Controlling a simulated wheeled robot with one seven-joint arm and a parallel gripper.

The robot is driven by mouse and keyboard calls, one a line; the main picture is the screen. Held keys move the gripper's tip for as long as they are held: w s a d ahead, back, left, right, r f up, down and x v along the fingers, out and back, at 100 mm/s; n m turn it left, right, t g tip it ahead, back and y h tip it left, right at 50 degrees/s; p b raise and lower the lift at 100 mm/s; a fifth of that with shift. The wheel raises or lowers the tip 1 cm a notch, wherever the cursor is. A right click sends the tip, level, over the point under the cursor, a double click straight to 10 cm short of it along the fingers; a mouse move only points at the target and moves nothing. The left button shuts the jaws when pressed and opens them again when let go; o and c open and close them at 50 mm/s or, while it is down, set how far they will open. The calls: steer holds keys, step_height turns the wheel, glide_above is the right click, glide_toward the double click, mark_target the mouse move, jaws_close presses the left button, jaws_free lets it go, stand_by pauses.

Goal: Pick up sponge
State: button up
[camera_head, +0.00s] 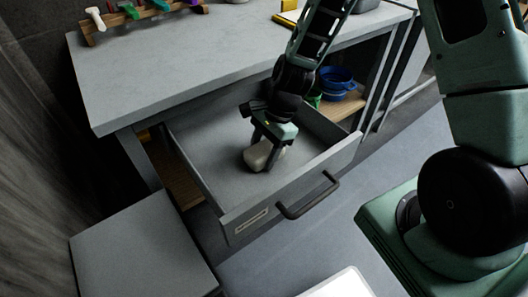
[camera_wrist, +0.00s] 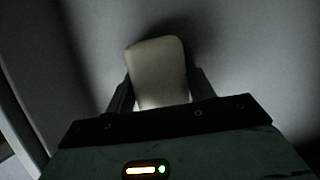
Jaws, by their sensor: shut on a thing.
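A pale beige sponge (camera_head: 262,156) is inside the open grey drawer (camera_head: 215,170) in the head view. My gripper (camera_head: 264,150) reaches down into the drawer and is shut on the sponge. In the wrist view the sponge (camera_wrist: 158,72) stands out between the two dark fingers of my gripper (camera_wrist: 160,98), with the drawer's grey floor behind it. Its lower end is hidden behind the gripper body. I cannot tell whether the sponge touches the drawer floor.
The drawer's front has a dark handle (camera_head: 308,196). The grey worktop (camera_head: 180,70) lies behind the drawer, with a rack of coloured-handled tools (camera_head: 130,14) at the back left. Blue bowls (camera_head: 335,82) stand on a shelf to the right. A grey box-like surface (camera_head: 140,250) is at front left.

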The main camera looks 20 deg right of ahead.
mark_target(263, 148)
step_height(263, 148, up, 10)
steer(key=shift+r+p, duration=0.25)
steer(key=shift+p, duration=0.65)
